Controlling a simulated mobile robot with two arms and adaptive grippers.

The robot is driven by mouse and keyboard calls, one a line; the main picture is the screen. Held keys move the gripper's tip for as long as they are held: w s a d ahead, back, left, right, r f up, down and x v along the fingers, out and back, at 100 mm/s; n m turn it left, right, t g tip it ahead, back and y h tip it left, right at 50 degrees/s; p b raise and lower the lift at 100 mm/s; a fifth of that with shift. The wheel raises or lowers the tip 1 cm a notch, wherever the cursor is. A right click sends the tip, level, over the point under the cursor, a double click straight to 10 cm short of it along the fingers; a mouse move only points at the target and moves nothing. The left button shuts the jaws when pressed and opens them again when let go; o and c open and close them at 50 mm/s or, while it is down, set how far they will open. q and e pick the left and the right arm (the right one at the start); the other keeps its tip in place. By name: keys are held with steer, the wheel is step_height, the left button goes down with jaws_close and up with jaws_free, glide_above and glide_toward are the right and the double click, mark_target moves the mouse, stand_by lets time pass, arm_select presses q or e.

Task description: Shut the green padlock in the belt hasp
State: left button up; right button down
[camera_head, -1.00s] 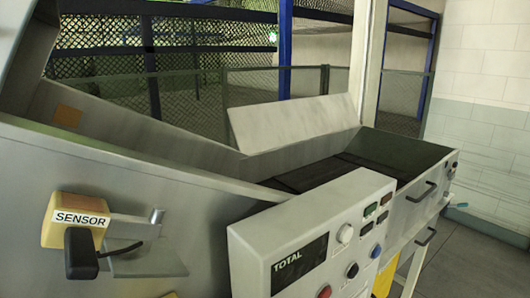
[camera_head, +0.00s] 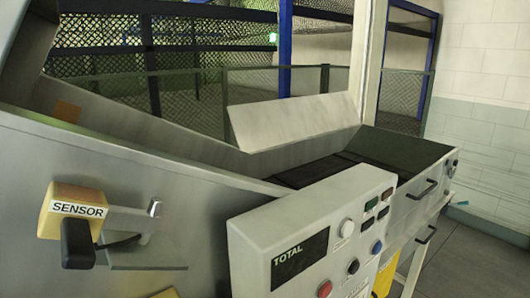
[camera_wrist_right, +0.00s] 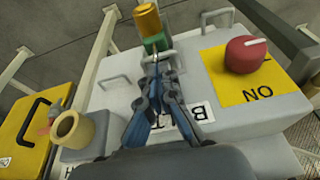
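In the right wrist view my right gripper (camera_wrist_right: 161,66) reaches over a pale grey box, its blue-grey fingers close together. A small green body (camera_wrist_right: 157,43), possibly the green padlock, is just beyond the fingertips, with a gold cylinder (camera_wrist_right: 147,19) against it. A thin silver loop shows at the fingertips; I cannot tell whether it is a shackle or a hasp. I cannot tell whether the fingers grip anything. A white label (camera_wrist_right: 204,112) with a "B" and a "T" is partly covered by the fingers. My left gripper is not in view.
A silver handle (camera_wrist_right: 116,80), a tan cylinder (camera_wrist_right: 72,130) and a yellow box (camera_wrist_right: 28,122) are left. The head view shows a sensor (camera_head: 72,212) and a "TOTAL" panel (camera_head: 300,262).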

steer(key=shift+f, duration=0.25)
step_height(320, 180, up, 3)
steer(key=p, duration=0.2)
steer(key=shift+p, duration=0.4)
steer(key=shift+r, duration=2.05)
